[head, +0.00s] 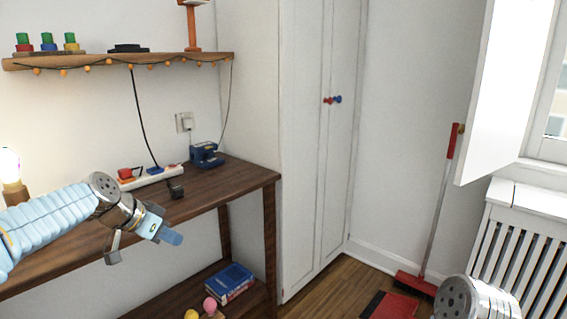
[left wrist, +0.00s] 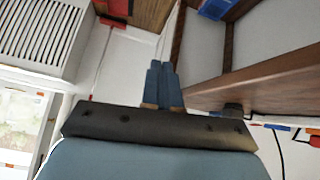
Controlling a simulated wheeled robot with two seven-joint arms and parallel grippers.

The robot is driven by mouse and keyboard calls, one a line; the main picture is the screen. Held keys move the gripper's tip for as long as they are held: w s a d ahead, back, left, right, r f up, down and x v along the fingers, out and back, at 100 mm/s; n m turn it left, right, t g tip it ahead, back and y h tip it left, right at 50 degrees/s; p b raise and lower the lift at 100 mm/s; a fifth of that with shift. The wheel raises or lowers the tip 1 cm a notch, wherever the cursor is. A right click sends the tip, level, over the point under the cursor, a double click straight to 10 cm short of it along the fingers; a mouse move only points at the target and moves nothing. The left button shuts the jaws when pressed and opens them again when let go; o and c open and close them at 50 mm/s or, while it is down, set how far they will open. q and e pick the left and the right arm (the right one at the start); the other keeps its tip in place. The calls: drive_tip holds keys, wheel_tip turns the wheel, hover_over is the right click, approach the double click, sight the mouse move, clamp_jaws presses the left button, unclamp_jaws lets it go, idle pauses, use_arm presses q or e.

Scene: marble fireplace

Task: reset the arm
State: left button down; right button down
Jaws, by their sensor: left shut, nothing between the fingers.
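My left arm comes in from the left in the head view, in front of the wooden desk. Its left gripper (head: 172,238) points to the lower right, with its blue fingers together and empty. In the left wrist view the two blue fingers (left wrist: 162,68) lie side by side with nothing between them. The gripper appears clear of the desk. My right arm shows only as a metal joint (head: 478,298) at the bottom right of the head view. Its gripper is outside the frame.
The wooden desk (head: 225,184) carries a white power strip (head: 152,178) and a blue device (head: 206,155). A shelf (head: 120,60) hangs above it. Books (head: 228,283) lie on its lower board. A white cupboard (head: 305,150), red broom (head: 440,200) and radiator (head: 520,240) stand to the right.

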use_arm(q)
drive_tip(key=s+d+f+n+g, duration=0.1)
drive_tip(key=s+d+f, duration=0.1)
drive_tip(key=f, duration=0.7)
drive_tip(key=s+d+f+n+g+y, duration=0.1)
drive_tip(key=d+f+n, duration=0.15)
drive_tip(key=f, duration=0.75)
drive_tip(key=s+d+f+n+g, duration=0.1)
drive_tip(key=s+d+f, duration=0.15)
drive_tip(key=f, duration=0.65)
drive_tip(key=s+d+f+n+g, duration=0.1)
drive_tip(key=s+d+f, duration=0.3)
drive_tip(key=s+f, duration=0.5)
drive_tip(key=s+d+f+n+g, duration=0.1)
drive_tip(key=s+d+f+n, duration=0.2)
drive_tip(key=s+f, duration=0.5)
drive_tip(key=s+d, duration=0.1)
drive_tip(key=s, duration=0.5)
drive_tip(key=shift+d+f+g, duration=0.25)
drive_tip(key=shift+f+g, duration=0.05)
drive_tip(key=shift+f, duration=0.05)
drive_tip(key=shift+s, duration=0.1)
